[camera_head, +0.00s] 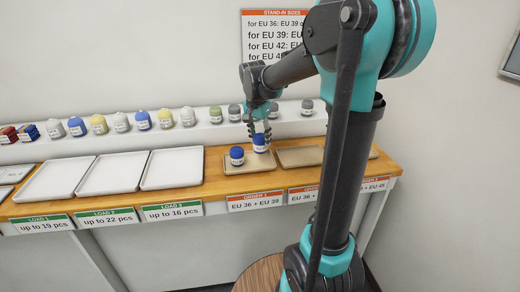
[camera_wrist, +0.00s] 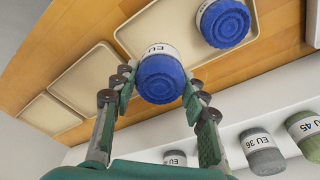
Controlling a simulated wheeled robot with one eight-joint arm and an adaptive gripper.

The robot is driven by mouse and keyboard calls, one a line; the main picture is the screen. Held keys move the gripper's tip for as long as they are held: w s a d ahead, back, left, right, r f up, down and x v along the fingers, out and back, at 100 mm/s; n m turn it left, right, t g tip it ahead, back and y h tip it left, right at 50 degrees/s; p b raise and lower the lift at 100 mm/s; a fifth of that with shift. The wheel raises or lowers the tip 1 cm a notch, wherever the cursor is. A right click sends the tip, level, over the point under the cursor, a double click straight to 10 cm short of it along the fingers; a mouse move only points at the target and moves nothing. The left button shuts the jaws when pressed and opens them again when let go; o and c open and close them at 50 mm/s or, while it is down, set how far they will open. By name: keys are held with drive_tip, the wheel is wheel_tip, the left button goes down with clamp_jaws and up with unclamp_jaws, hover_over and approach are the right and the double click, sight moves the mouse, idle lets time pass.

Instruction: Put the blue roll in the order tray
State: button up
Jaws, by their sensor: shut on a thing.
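My gripper (camera_head: 259,130) is shut on a blue roll (camera_head: 260,145) with a white label band. In the wrist view this roll (camera_wrist: 161,78) sits between the fingers, its label partly showing "EU"; the size number is not legible. The held roll is over the back right part of the brown Order 1 tray (camera_head: 257,168); whether its base touches the tray cannot be told. A second blue roll (camera_head: 237,156) stands upright on that tray, to the left of the held one. It also shows in the wrist view (camera_wrist: 222,22), apart from the held roll.
More brown order trays (camera_head: 299,157) lie to the right, partly behind my arm. Three white load trays (camera_head: 172,169) lie to the left. A raised shelf (camera_head: 205,126) behind holds a row of rolls, including grey ones (camera_head: 235,112) and a green one (camera_head: 215,114) near my gripper.

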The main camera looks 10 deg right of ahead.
sight(260, 148)
drive_tip(key=shift+f, duration=2.3)
drive_tip(key=shift+f, duration=0.15)
drive_tip(key=o, duration=1.1)
drive_tip(key=shift+o, duration=0.2)
drive_tip(key=r, duration=0.4)
drive_tip(key=a+r, duration=0.1)
drive_tip(key=r, duration=0.3)
drive_tip(key=s+r, duration=0.1)
drive_tip(key=r, duration=0.3)
drive_tip(key=shift+s+a+r, duration=0.1)
drive_tip(key=shift+a, duration=0.05)
